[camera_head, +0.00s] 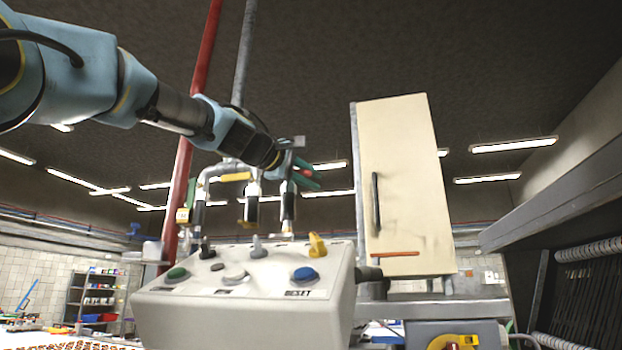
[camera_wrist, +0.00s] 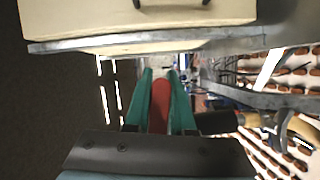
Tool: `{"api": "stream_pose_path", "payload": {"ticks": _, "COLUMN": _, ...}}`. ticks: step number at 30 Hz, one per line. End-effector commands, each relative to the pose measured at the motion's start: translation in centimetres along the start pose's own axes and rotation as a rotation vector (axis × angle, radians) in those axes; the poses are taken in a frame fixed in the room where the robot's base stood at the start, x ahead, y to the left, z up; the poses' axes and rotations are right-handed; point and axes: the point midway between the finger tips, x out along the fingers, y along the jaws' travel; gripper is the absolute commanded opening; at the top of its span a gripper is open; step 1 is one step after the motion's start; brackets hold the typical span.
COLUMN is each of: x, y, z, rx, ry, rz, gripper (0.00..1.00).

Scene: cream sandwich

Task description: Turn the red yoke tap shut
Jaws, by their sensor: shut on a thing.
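My gripper (camera_head: 304,174) is in the upper middle of the head view, beside the upright pipes behind the control box. Its green fingers are shut on the red handle of the yoke tap (camera_head: 307,172), of which only a small red part shows between them. In the wrist view the red yoke tap (camera_wrist: 159,104) lies lengthwise between the two green fingers of my gripper (camera_wrist: 160,76). The tap's body and the joint of its handle are mostly hidden, so how far it is turned cannot be told.
A light control box (camera_head: 245,312) with buttons and a yellow knob stands below my gripper. A cream cabinet (camera_head: 405,170) with a dark handle is close on the right. Yellow-handled valves (camera_head: 236,177) sit on the pipes to the left, near a tall red pipe (camera_head: 198,60).

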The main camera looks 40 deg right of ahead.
Motion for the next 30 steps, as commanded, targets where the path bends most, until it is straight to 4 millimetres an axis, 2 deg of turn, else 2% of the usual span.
{"api": "stream_pose_path", "payload": {"ticks": 11, "x": 0.0, "y": 0.0, "z": 0.0, "rx": -0.007, "ry": 0.000, "rz": 0.003, "gripper": 0.00}}
{"api": "stream_pose_path", "payload": {"ticks": 19, "x": 0.0, "y": 0.7, "z": 0.0, "rx": -0.155, "ry": -0.002, "rz": 0.064, "gripper": 0.00}}
{"api": "stream_pose_path", "payload": {"ticks": 28, "x": 0.0, "y": 1.0, "z": -0.1, "rx": -0.168, "ry": 0.000, "rz": 0.068, "gripper": 0.00}}
{"api": "stream_pose_path", "payload": {"ticks": 29, "x": 0.0, "y": 1.0, "z": -0.1, "rx": -0.168, "ry": 0.000, "rz": 0.068, "gripper": 0.26}}
{"api": "stream_pose_path", "payload": {"ticks": 30, "x": 0.0, "y": 1.0, "z": -0.1, "rx": -0.168, "ry": 0.000, "rz": 0.068, "gripper": 0.30}}
